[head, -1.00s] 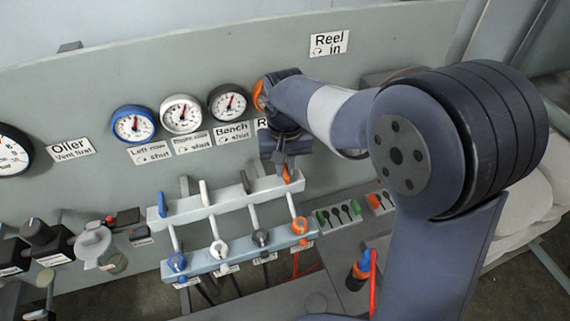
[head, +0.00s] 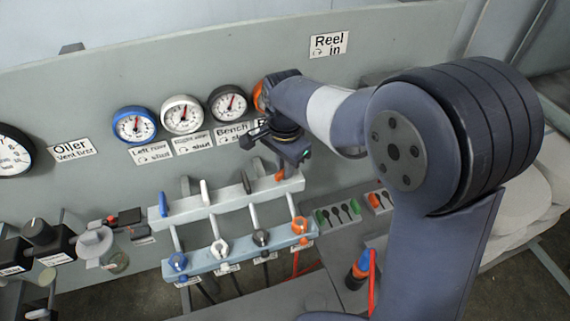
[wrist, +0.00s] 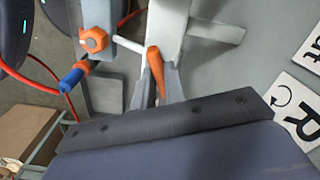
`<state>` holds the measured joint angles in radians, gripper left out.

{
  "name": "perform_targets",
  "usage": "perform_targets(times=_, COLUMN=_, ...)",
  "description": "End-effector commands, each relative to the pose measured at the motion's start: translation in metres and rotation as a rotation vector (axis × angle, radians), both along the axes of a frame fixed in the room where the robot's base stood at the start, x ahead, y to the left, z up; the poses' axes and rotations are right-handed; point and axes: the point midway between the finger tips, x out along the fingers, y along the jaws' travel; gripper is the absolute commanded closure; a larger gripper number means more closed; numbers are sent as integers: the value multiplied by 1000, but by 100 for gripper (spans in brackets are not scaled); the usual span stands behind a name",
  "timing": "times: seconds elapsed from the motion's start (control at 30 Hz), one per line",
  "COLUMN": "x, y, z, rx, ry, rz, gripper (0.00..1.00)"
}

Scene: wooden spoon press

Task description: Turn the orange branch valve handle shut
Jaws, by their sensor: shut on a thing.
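The orange branch valve handle (head: 281,174) is at the right end of the pale upper rail (head: 228,202) in the head view. My gripper (head: 281,163) is over that handle, with its wide body turned at an angle across the rail's end. In the wrist view the orange handle (wrist: 155,70) stands between the two grey fingertips of my gripper (wrist: 158,84), which are shut on it. Its lower end is hidden between the fingers, and its upper end lies against the pale rail.
Blue (head: 163,205), white (head: 205,193) and dark (head: 246,182) handles stand along the rail to the left. An orange fitting (head: 299,226) is on the lower blue rail. Gauges (head: 228,103) line the panel above, one partly behind my wrist.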

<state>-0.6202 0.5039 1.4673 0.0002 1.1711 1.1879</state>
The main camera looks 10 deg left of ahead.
Motion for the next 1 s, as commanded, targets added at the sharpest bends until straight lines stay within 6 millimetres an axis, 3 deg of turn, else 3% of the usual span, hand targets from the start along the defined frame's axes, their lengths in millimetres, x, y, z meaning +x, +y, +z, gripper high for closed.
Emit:
perform_targets(times=0.5, x=0, y=0, z=1, rx=1, ry=-2, rz=-376, gripper=100)
perform_targets(times=1.0, x=1, y=0, z=1, rx=2, ry=-3, rz=-470, gripper=100)
